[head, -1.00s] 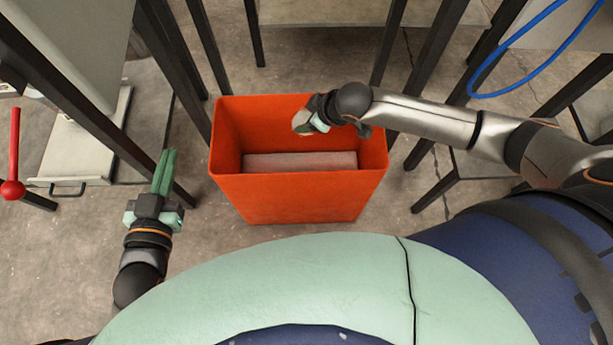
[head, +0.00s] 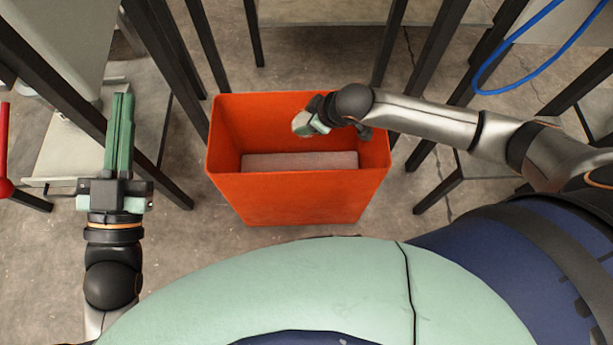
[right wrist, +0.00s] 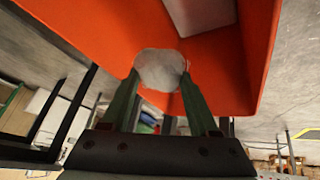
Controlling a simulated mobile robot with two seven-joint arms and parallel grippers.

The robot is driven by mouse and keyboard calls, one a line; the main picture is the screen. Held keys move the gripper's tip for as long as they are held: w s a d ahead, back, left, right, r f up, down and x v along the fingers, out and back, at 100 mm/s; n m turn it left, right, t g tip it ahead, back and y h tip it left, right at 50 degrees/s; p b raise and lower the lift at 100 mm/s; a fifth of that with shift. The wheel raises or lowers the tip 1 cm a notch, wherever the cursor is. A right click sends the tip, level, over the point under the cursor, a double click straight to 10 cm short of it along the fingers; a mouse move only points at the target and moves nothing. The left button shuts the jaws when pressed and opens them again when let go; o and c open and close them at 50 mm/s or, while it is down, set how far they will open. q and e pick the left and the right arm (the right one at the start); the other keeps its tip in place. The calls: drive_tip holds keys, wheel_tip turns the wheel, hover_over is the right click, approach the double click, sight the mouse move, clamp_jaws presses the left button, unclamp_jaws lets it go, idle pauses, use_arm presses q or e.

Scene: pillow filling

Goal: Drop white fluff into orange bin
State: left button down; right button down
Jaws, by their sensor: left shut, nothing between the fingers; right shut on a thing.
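The orange bin (head: 290,196) stands on the floor in the middle of the head view. A pale flat block (head: 300,161) lies inside on its bottom. My right gripper (head: 310,124) is over the bin's opening, toward its right side. It is shut on the white fluff (right wrist: 160,69), a greyish-white rounded lump between the green fingertips in the right wrist view. In the head view the fluff (head: 301,122) is partly hidden by the gripper. My left gripper (head: 121,97) is shut and empty, left of the bin, with its fingers pointing toward the back.
Dark metal legs (head: 182,55) of tables or frames stand behind and beside the bin. A blue hose (head: 510,75) hangs at the upper right. A red-knobbed lever (head: 5,187) is at the left edge.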

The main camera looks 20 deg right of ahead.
use_arm(q)
drive_tip(key=shift+s+r, duration=0.15)
drive_tip(key=shift+r, duration=0.2)
use_arm(e)
drive_tip(key=shift+c, duration=0.3)
unclamp_jaws()
drive_tip(key=shift+r, duration=0.1)
